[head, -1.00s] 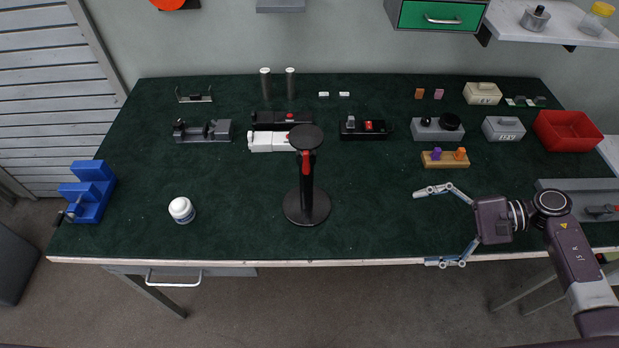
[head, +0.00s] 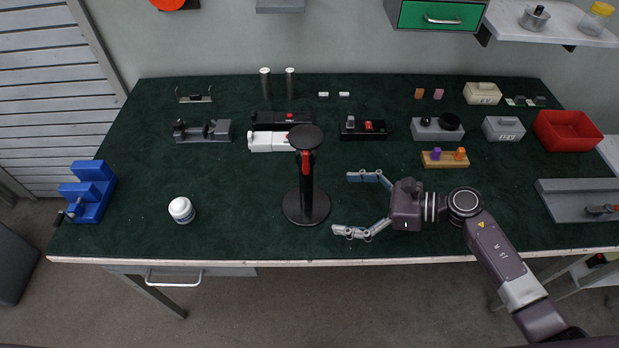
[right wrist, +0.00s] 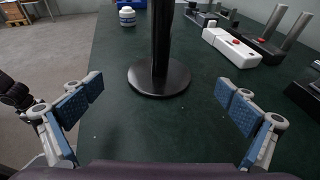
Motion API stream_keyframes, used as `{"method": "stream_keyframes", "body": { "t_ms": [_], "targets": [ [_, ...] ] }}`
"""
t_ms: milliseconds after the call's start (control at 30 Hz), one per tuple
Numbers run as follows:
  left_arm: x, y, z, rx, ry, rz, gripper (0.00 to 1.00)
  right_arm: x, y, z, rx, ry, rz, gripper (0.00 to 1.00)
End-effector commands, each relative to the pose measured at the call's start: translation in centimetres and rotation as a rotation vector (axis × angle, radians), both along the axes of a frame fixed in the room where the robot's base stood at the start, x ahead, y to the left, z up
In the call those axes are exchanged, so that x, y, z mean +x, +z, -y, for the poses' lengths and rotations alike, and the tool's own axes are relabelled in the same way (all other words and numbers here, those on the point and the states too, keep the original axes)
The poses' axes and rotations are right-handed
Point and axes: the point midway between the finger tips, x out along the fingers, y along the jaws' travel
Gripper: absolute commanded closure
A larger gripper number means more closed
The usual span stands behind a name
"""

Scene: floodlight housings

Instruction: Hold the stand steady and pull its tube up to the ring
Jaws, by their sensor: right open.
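The black stand (head: 306,207) has a round base and an upright tube, and stands near the middle of the green bench top. A black disc (head: 305,137) tops it. A red part (head: 305,162), perhaps the ring or a clamp lever, shows just below the disc. My right gripper (head: 352,204) is open and empty, to the right of the stand and pointing at it. In the right wrist view the stand base (right wrist: 159,78) lies beyond and between the spread fingers, not touched. The stand's top is out of that view. My left gripper is not in view.
A white jar (head: 181,210) stands left of the stand. White (head: 270,142) and black devices lie close behind it. A blue block (head: 90,192) is at the left edge, a red bin (head: 567,131) at the right. The bench front around the stand is clear.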

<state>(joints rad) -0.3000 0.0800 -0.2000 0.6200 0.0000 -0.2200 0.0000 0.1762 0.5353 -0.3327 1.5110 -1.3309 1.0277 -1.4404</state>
Motion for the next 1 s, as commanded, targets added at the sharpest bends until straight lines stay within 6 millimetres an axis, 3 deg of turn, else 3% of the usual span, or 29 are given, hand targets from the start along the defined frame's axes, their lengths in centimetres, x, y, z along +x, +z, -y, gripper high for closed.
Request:
{"method": "stream_keyframes", "body": {
  "t_ms": [500, 1000],
  "targets": [
    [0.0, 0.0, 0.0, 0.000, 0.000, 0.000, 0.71, 2.0, -2.0, -6.5, 0.000, 0.003, 0.002, 0.00],
    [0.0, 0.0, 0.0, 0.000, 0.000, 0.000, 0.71, 2.3, -2.4, -7.6, -0.001, 0.002, 0.002, 0.00]
  ]
}}
